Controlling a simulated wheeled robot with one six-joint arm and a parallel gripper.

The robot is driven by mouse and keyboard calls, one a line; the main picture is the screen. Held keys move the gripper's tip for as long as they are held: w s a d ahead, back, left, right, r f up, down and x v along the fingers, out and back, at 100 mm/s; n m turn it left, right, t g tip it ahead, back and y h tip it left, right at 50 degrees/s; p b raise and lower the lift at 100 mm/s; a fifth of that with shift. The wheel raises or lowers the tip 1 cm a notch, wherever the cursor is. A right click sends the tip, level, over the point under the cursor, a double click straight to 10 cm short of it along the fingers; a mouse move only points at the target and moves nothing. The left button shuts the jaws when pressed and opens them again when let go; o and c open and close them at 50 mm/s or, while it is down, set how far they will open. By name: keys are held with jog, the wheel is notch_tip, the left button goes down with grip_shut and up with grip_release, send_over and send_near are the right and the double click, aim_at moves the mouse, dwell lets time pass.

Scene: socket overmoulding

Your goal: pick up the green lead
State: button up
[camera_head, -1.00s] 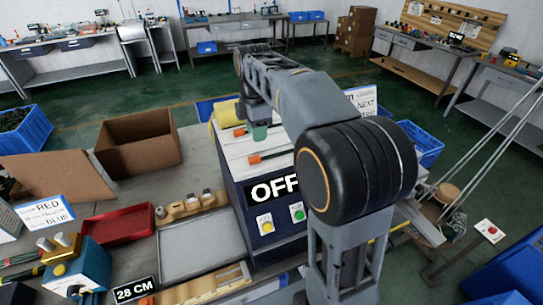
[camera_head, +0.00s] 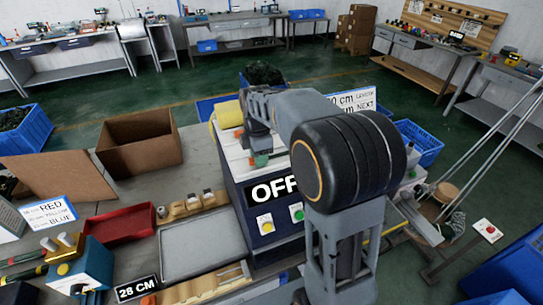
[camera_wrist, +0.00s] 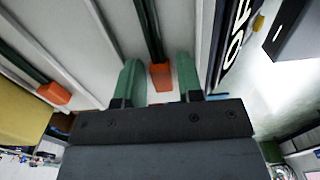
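A dark green lead (camera_wrist: 147,22) with an orange end (camera_wrist: 160,78) lies on the light top of the machine in the wrist view. My gripper (camera_wrist: 157,72) has green fingers, open, one on each side of this lead, with gaps to the orange end. I cannot tell the height of the fingertips over the top. A second dark lead with an orange end (camera_wrist: 53,93) lies to the left. In the head view my gripper (camera_head: 259,155) is low over the machine top, and the arm hides much of it.
The machine front bears an OFF display (camera_head: 273,190) and yellow and green buttons. A grey tray (camera_head: 202,246), a red tray (camera_head: 127,225) and an open cardboard box (camera_head: 139,145) stand left of the machine. A yellow roll (camera_head: 229,114) lies behind its top.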

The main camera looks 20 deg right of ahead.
jog(key=shift+c, duration=0.5)
grip_shut()
